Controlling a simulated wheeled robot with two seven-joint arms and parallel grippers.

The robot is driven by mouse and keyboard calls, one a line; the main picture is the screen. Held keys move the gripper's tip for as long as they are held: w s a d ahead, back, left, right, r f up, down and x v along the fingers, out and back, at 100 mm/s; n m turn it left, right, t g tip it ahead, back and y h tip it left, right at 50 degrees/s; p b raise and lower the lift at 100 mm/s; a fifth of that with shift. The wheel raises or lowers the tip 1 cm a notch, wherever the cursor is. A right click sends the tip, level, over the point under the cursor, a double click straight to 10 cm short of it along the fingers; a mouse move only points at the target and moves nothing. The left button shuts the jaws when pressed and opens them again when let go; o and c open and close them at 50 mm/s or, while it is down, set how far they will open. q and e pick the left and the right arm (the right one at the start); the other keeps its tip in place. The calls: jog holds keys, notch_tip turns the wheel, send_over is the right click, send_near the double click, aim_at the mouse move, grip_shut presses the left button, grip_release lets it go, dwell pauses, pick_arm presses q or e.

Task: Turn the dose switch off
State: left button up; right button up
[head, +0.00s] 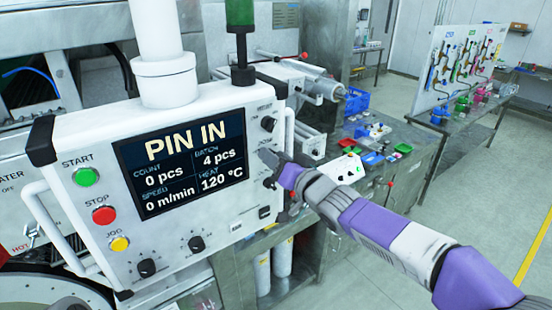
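The white control panel (100,150) fills the left half of the head view. Black rotary knobs run down its right edge: a top knob (268,124), a lower knob (269,183) partly behind my gripper, and a small dark switch (264,212). Their labels are too small to read, so I cannot tell which is the dose switch. My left gripper is out of view.
The panel screen (182,160) reads PIN IN. Green (87,177), red (104,215) and yellow (119,244) buttons sit left of it, two knobs below. A white handle (289,130) stands out beside the right knobs. A steel bench (400,135) with small parts stands behind my arm.

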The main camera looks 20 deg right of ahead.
jog(key=c, duration=0.7)
jog(key=shift+n, duration=0.3)
jog(key=n+b, duration=0.4)
jog(key=n, duration=0.7)
jog(key=shift+a, duration=0.2)
jog(key=shift+s+n, duration=0.1)
jog(key=shift+n, duration=0.2)
jog(key=o, duration=1)
